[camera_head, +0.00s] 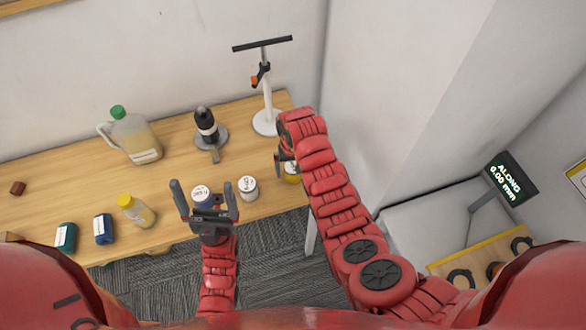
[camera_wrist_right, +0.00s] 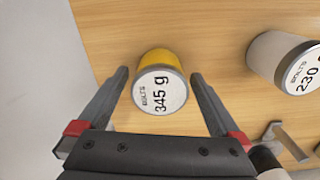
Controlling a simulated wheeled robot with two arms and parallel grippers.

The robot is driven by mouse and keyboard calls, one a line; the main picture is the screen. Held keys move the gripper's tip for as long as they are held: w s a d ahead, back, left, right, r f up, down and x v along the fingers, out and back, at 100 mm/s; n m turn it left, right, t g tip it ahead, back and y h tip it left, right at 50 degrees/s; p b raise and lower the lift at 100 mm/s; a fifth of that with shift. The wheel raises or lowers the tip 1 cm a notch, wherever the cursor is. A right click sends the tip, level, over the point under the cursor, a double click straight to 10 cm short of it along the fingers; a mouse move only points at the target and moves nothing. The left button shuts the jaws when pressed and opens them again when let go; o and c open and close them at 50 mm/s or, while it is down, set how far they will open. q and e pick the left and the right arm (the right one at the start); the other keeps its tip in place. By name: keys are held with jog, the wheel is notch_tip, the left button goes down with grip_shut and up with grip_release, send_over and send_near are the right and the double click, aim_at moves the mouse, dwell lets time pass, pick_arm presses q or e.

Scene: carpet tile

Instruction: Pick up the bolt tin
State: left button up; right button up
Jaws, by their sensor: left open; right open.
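A yellow tin (camera_wrist_right: 160,88) labelled "BOLTS 345 g" stands on the table between the spread fingers of my open right gripper (camera_wrist_right: 160,74) in the right wrist view. Both fingers are apart from it. In the head view the yellow tin (camera_head: 292,175) is partly hidden by my right arm, and the right gripper (camera_head: 284,160) is mostly hidden too. A pale tin (camera_wrist_right: 284,62) labelled "BOLTS" and "230" stands to its right. In the head view two white-lidded tins show, one (camera_head: 247,188) right of my open left gripper (camera_head: 204,187) and one (camera_head: 201,194) seen between its fingers.
A wall closes the right side. A display (camera_head: 510,178) stands further right.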

jog(key=shift+f, duration=0.35)
grip_shut()
dwell(0.3)
